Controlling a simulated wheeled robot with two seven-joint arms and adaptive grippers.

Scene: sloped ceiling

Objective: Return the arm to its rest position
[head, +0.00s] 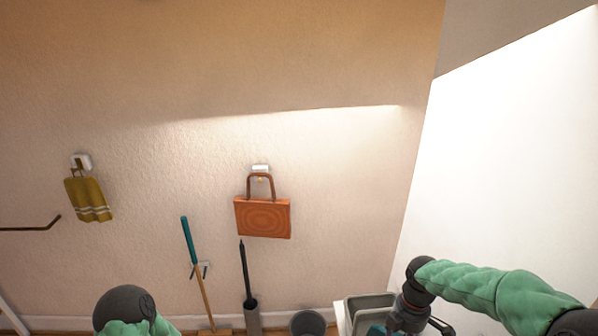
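My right arm, in a green sleeve, comes in from the right in the head view. Its dark wrist bends down over a grey bin, and the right gripper (408,326) is at the bottom edge. Its fingertips are cut off or too unclear to tell whether they are open or shut. A teal piece shows beside it, and I cannot tell what it belongs to. Of my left arm only a dark rounded joint and some green sleeve show at the bottom left. The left gripper is out of the picture.
An orange handbag (262,218) and a yellow striped item (88,199) hang from wall hooks. A teal-handled broom (189,240), a dark stick in a grey holder (252,317) and a grey bucket (308,323) stand below. The grey bin (366,304) is beside my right wrist.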

